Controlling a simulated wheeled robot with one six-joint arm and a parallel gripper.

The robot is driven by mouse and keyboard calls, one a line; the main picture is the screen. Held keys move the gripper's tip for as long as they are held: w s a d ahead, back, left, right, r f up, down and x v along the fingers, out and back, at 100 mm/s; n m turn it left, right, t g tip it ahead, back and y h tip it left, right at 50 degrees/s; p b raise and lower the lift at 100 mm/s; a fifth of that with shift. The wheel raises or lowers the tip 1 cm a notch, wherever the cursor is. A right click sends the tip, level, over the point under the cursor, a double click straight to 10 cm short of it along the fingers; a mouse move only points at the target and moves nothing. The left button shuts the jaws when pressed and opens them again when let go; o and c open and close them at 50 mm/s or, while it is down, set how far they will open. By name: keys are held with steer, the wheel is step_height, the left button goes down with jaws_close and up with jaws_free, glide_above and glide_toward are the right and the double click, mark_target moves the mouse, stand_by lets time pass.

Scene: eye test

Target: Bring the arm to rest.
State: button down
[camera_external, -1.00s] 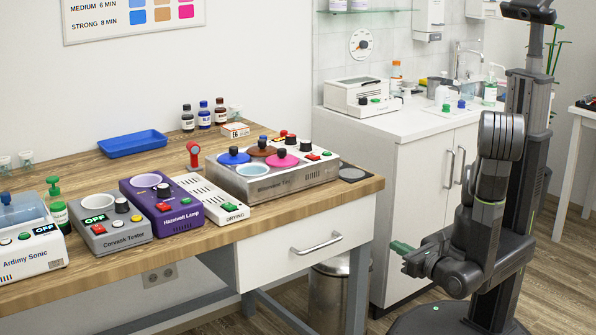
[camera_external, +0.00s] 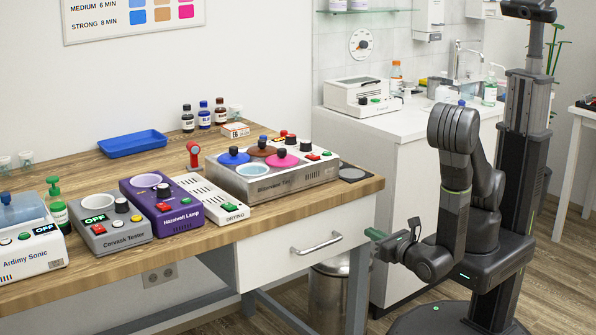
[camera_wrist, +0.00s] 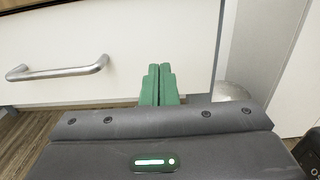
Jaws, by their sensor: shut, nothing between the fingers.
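My gripper (camera_external: 375,234) has green fingers and is in front of the bench, to the right of the white drawer (camera_external: 290,247) and below the tabletop level. My arm is bent, with its elbow raised beside my column. In the wrist view the green fingers (camera_wrist: 159,82) are together with nothing between them. Behind them the drawer front (camera_wrist: 130,50) and its metal handle (camera_wrist: 58,68) show. The fingers look apart from the drawer, though the exact distance cannot be told.
The wooden bench (camera_external: 222,224) carries several devices, a blue tray (camera_external: 132,143) and bottles. A metal bin (camera_external: 328,295) stands under its right end. A white cabinet (camera_external: 400,190) with a sink stands behind my arm. Floor is open between bench and base.

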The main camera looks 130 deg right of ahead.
mark_target(355, 224)
steer(key=shift+d, duration=2.25)
